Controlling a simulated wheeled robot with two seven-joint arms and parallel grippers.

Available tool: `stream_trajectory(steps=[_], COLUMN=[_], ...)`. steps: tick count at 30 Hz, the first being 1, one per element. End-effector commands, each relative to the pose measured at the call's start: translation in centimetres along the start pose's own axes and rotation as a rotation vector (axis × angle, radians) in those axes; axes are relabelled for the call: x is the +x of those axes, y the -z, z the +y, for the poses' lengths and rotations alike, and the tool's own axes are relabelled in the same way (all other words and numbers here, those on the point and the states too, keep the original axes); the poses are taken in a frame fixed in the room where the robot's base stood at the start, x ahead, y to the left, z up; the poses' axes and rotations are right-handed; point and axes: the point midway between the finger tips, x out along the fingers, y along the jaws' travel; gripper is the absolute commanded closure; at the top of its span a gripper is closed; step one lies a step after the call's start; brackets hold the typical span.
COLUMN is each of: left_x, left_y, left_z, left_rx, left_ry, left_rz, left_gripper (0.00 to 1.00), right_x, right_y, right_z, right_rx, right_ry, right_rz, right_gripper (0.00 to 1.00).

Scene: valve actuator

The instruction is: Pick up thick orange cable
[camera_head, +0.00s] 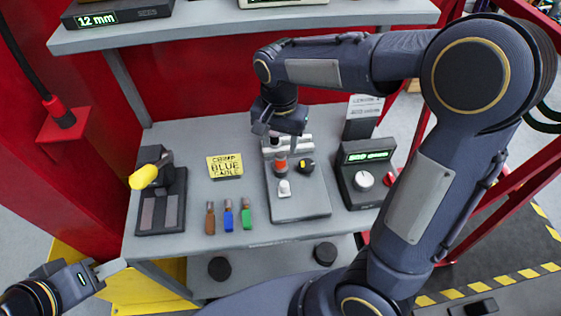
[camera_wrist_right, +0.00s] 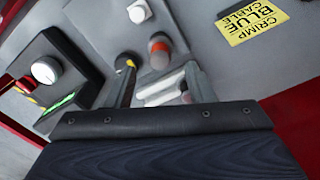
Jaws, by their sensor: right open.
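Three short cable pieces lie side by side on the grey table in the head view. The leftmost is brown-orange (camera_head: 210,218), beside a blue one (camera_head: 228,216) and a green one (camera_head: 246,215); none shows in the right wrist view. My right gripper (camera_head: 277,135) is above the back of the grey control panel (camera_head: 305,207), to the right of and behind the cables. In the right wrist view its two fingers (camera_wrist_right: 163,88) are apart, with pale grey bars (camera_wrist_right: 160,88) of the panel between or beyond them. My left gripper (camera_head: 107,268) is low at the left, off the table; its opening is unclear.
The panel carries a red-orange knob (camera_head: 281,166), a white knob (camera_head: 284,188) and a black-yellow knob (camera_head: 306,166). A yellow note (camera_head: 225,166) reads "CRIMP BLUE CABLE". A yellow-handled device (camera_head: 160,205) stands left, a dial box (camera_head: 364,160) right. A shelf (camera_head: 240,32) overhangs the back.

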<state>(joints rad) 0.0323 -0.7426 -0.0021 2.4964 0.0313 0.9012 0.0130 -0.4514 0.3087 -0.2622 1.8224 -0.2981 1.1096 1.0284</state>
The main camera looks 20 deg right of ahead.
Motion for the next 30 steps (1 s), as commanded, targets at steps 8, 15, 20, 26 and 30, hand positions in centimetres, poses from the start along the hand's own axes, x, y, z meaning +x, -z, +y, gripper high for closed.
stream_trajectory(steps=[8,15,20,26,30], left_x=[-0.3,-0.7,-0.7,-0.7,-0.7], left_y=[0.2,0.3,0.3,0.3,0.3], left_z=[0.2,0.3,0.3,0.3,0.3], left_rx=[0.000,0.000,0.000,0.000,0.000], left_ry=[0.000,0.000,0.000,0.000,0.000], left_rz=[0.000,0.000,0.000,0.000,0.000], left_gripper=[0.64,0.64,0.64,0.64,0.64], right_x=[3.2,6.7,7.2,7.2,7.2], right_y=[0.3,0.6,0.7,0.7,0.6], right_z=[0.1,0.1,0.1,0.1,0.1], right_rx=[0.002,0.000,0.000,0.000,0.000], right_ry=[-0.004,-0.002,0.001,0.002,0.001], right_rz=[-0.004,-0.004,-0.002,-0.002,-0.002], right_gripper=[0.51,0.51,0.51,0.57,0.76])
